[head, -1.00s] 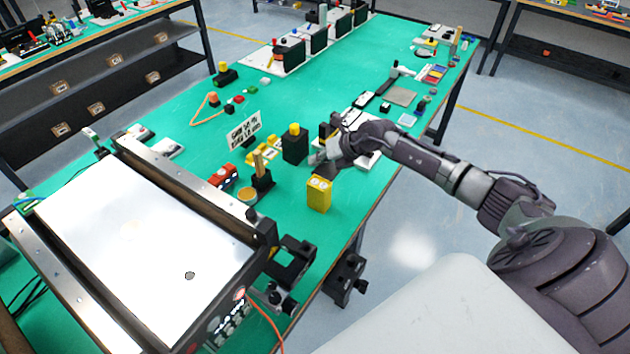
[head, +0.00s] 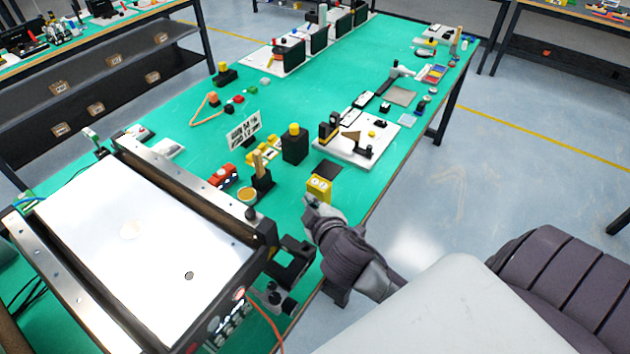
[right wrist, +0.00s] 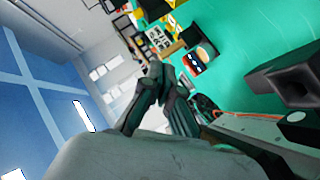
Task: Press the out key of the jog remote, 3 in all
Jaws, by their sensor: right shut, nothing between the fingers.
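The yellow box (head: 319,187) with two pale round marks on its upper face is likely the jog remote. It stands on the green table near the right edge, and the marks are too small to read. My right gripper (head: 311,202) is shut and empty in front of the box in the head view, covering its lower part. I cannot tell whether the fingertips touch it. The gripper's closed fingers (right wrist: 165,77) also show in the right wrist view. My left gripper is not in view.
A large white-topped conveyor (head: 140,240) with metal side rails fills the near left. A black block with a yellow top (head: 294,146) and a white base plate with fixtures (head: 368,148) stand behind the box. A dark bracket (head: 291,262) sits near my right gripper.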

